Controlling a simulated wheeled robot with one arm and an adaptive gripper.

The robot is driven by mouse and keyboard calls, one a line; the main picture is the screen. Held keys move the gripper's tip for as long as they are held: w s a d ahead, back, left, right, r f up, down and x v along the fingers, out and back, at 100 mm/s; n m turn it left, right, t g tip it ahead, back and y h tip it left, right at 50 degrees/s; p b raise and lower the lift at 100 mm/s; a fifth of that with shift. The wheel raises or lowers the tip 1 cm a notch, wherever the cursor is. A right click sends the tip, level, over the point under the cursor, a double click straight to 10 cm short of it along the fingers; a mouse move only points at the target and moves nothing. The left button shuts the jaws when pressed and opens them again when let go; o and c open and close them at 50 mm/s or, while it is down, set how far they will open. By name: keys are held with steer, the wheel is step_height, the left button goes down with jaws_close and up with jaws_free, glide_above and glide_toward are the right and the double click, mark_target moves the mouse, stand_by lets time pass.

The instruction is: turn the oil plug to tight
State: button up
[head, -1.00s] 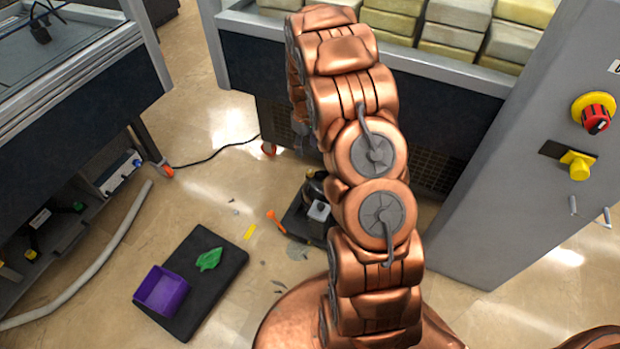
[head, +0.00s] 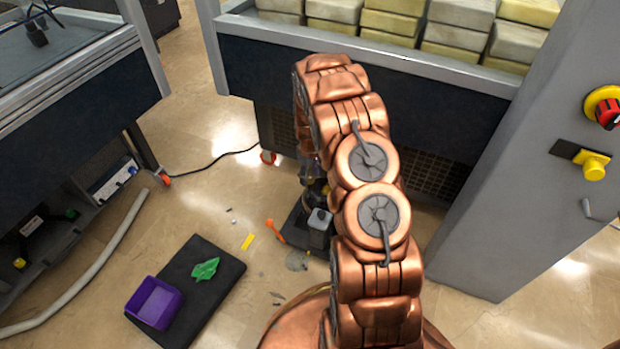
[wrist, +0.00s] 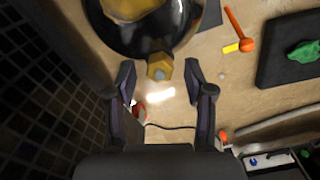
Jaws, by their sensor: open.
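The vacuum pump shows in the wrist view as a black round body (wrist: 185,40) with a brass-coloured top. A brass hexagonal plug with a grey centre (wrist: 159,68), apparently the oil plug, sticks out from its near side. My gripper (wrist: 160,75) is open, with one dark finger on each side of the plug. Gaps show between the plug and both fingertips. In the head view the pump (head: 319,222) stands on the floor on a dark base, partly hidden by my copper arm. The plug cannot be made out there.
An orange tool (head: 274,231) and a yellow strip (head: 248,242) lie beside the pump. A black mat (head: 222,262) holds a purple bin (head: 154,303) and a green piece (head: 205,270). A grey cabinet (head: 510,210) stands at right, with a dark bench (head: 300,75) behind.

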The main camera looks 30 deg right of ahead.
steer(key=shift+f, duration=0.3)
jaws_close()
stand_by(0.3)
